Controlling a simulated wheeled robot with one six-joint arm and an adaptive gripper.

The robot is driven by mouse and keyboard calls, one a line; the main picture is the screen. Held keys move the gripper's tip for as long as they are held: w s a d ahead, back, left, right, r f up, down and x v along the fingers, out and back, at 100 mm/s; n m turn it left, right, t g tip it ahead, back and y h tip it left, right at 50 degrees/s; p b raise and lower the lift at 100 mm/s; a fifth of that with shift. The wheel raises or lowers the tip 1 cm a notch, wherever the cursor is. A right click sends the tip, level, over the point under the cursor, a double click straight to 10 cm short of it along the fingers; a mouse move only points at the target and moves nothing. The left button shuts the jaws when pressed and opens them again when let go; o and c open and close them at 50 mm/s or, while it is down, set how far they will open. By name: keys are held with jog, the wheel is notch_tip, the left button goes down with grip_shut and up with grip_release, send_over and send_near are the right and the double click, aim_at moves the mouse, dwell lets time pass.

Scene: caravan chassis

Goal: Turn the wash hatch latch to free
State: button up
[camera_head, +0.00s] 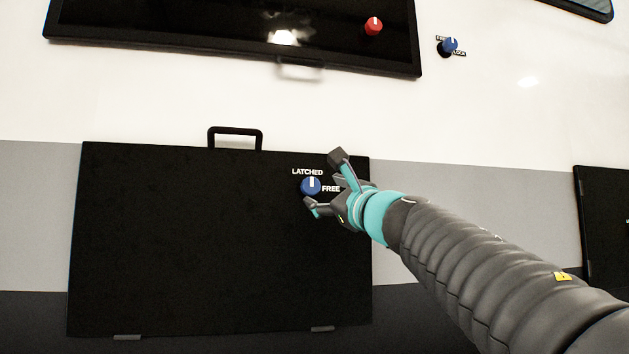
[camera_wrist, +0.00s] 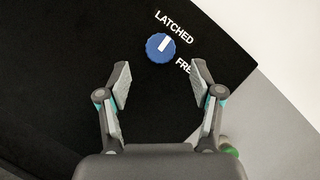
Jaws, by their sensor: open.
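The wash hatch latch is a round blue knob (camera_head: 311,187) with a white pointer, near the upper right corner of a black hatch panel (camera_head: 200,240). The pointer is turned up toward the word LATCHED; the word FREE is to the right of the knob. The knob (camera_wrist: 160,47) also shows in the wrist view, ahead of the fingertips and roughly between their lines. My gripper (camera_head: 325,181) is open and empty close to the knob; in the wrist view its two fingers (camera_wrist: 160,84) stand apart, not touching the knob.
A black handle (camera_head: 235,138) stands on the hatch's top edge. Above are a dark panel (camera_head: 200,25) with a red knob (camera_head: 373,26) and a second blue knob (camera_head: 449,45) on the white wall. Another black panel (camera_head: 604,225) is at the right edge.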

aim_at(312, 186)
jog(key=p+x, duration=0.2)
jog(key=x, duration=0.5)
jog(key=shift+w, duration=0.1)
jog(key=c, duration=1.2)
